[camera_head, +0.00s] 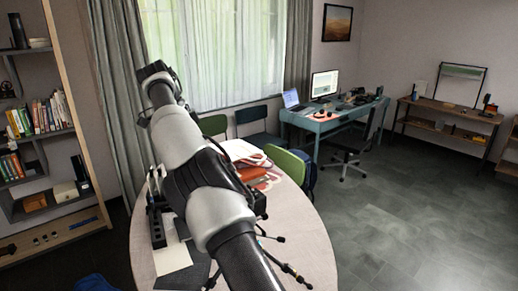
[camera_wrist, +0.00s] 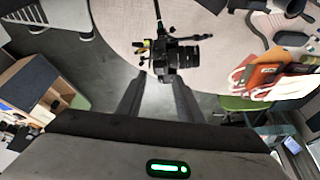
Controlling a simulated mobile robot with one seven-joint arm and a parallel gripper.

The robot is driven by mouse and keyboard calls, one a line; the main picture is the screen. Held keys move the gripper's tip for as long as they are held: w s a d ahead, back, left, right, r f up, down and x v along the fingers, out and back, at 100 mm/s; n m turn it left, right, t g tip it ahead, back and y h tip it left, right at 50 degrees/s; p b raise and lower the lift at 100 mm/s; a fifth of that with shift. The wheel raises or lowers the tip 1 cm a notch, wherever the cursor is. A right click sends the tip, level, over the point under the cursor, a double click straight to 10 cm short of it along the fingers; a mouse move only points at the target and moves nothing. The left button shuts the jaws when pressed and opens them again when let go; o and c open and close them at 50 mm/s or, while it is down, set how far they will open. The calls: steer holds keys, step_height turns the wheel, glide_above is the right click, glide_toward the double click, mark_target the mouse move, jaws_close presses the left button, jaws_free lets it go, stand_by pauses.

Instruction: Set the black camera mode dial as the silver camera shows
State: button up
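A black camera (camera_wrist: 175,57) with its lens toward the right sits on a tripod over the pale round table (camera_wrist: 115,25) in the wrist view. Its mode dial is too small to make out. My gripper (camera_wrist: 157,85) has its two dark fingers apart with nothing between them, and their tips end just short of the camera. In the head view my arm crosses the table (camera_head: 310,235) and hides the black camera; only thin black tripod legs (camera_head: 290,270) show. I cannot make out a silver camera for certain.
Orange and red books or bags (camera_wrist: 265,75) lie on the table to the right of the camera. A green chair (camera_head: 287,163) stands at the table's far edge. A bookshelf (camera_head: 45,120) is at the left. The floor (camera_head: 420,210) to the right is clear.

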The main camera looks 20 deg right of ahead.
steer(key=s+d+r+n+t+y+b, duration=0.1)
steer(key=s+d+r+n+y, duration=0.2)
steer(key=s+d+r, duration=0.5)
steer(key=s+d+r+n+t+y+b, duration=0.1)
steer(key=s+n, duration=0.4)
steer(key=s, duration=0.6)
steer(key=shift+s+d+r+n+t+y, duration=0.25)
steer(key=shift+s+d+n+t+y, duration=0.15)
steer(key=shift+d+t, duration=0.25)
